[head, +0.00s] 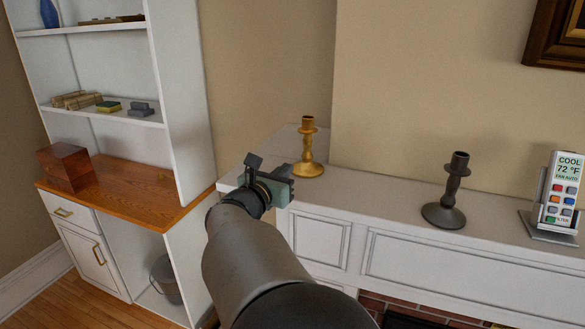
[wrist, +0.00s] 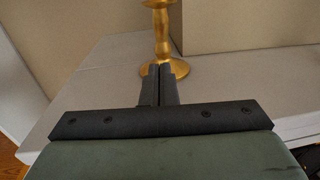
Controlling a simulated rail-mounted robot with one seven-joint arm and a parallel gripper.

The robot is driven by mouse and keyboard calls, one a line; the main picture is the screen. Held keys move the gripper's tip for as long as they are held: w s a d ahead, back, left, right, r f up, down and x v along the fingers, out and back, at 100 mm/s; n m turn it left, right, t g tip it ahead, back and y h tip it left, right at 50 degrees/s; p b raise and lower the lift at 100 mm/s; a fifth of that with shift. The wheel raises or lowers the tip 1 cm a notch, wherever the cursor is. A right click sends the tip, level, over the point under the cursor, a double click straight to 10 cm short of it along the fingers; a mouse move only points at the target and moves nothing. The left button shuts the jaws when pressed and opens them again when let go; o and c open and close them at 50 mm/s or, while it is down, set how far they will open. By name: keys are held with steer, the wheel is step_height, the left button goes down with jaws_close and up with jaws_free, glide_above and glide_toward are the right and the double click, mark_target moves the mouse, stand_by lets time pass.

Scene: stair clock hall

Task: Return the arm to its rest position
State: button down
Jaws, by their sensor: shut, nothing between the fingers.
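My gripper (wrist: 160,84) shows in the wrist view with its two dark fingers together and nothing between them. In the head view my arm reaches up from the bottom, and my gripper's green-grey body (head: 275,187) is at the left end of the white mantel (head: 400,212). A gold candlestick (head: 308,150) stands upright on the mantel just beyond my gripper. In the wrist view the gold candlestick (wrist: 161,35) is straight ahead of the fingertips, its base partly hidden by them. I cannot tell whether they touch it.
A dark candlestick (head: 452,192) and a remote in a stand (head: 561,195) are on the mantel to the right. At the left, a white shelf unit (head: 185,110) holds small items above a wooden counter (head: 140,190) with a reddish-brown box (head: 65,168). A grey bucket (head: 165,277) is below.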

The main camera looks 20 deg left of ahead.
steer(key=s, duration=0.6)
step_height(320, 180, down, 7)
steer(key=s+d+m+g, duration=0.1)
steer(key=d+m+g, duration=0.1)
steer(key=m+g, duration=0.15)
steer(key=d+f+m+g+h, duration=0.1)
steer(key=d+f+m+g, duration=0.2)
steer(key=d, duration=0.5)
steer(key=d+f+m+g+h, duration=0.1)
steer(key=d+m+g, duration=0.1)
steer(key=d+m, duration=0.45)
steer(key=d+f+m+g+h, duration=0.1)
steer(key=d+f+m+g, duration=0.15)
steer(key=d, duration=0.75)
steer(key=s+d+f+m+g+y, duration=0.1)
steer(key=s+d+f+m+g, duration=0.1)
steer(key=s+d+m, duration=0.4)
steer(key=s+d+f+m+g, duration=0.1)
steer(key=s+d+m+g, duration=0.2)
steer(key=s+d+m, duration=0.35)
steer(key=s+d+f+m+g+y, duration=0.1)
steer(key=s+d+f+m+y, duration=0.2)
steer(key=s+m, duration=0.4)
steer(key=shift+s+d+g+b, duration=0.3)
steer(key=shift+s+d+b, duration=0.15)
steer(key=shift+s+d, duration=0.3)
